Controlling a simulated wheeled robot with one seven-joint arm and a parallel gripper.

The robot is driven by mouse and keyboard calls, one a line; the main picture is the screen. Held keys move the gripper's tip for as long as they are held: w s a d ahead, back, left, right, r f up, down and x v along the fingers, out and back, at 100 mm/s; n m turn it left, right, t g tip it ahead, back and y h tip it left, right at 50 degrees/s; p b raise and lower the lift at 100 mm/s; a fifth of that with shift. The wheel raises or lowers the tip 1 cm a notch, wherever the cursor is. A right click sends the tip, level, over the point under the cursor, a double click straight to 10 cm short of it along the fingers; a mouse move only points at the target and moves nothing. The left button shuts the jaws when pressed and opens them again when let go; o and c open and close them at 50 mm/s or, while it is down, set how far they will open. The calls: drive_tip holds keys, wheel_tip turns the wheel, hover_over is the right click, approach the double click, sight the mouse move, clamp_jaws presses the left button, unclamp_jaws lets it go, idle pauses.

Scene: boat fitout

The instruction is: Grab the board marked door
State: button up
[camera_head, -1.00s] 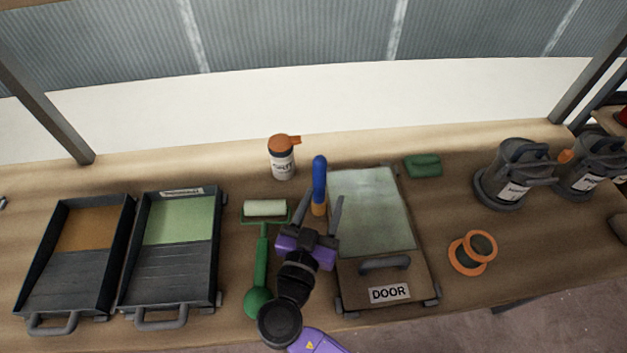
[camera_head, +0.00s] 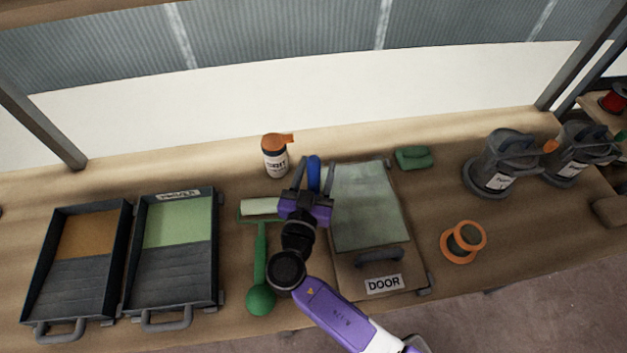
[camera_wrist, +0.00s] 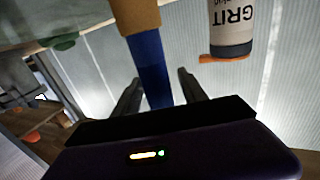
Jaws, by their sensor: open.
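The board marked DOOR (camera_head: 370,208) lies flat on the bench, right of my arm in the head view. It has a pale green-grey panel, a dark handle (camera_head: 380,257) and a white DOOR label (camera_head: 384,284) at its near end. My gripper (camera_head: 313,178) is open and empty, just left of the board's left edge. A blue-handled tool (camera_head: 314,172) shows between and beyond the fingers, and its blue part and tan end also show in the wrist view (camera_wrist: 150,65).
A green-handled roller (camera_head: 261,265) lies left of my arm. A GRIT bottle (camera_head: 275,157) stands behind it. Two dark trays (camera_head: 172,262) are at left. A green block (camera_head: 413,158), an orange-rimmed spool (camera_head: 463,242) and grey canisters (camera_head: 495,165) are at right.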

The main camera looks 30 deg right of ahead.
drive_tip(key=shift+d, duration=0.1)
drive_tip(key=shift+c, duration=0.4)
clamp_jaws()
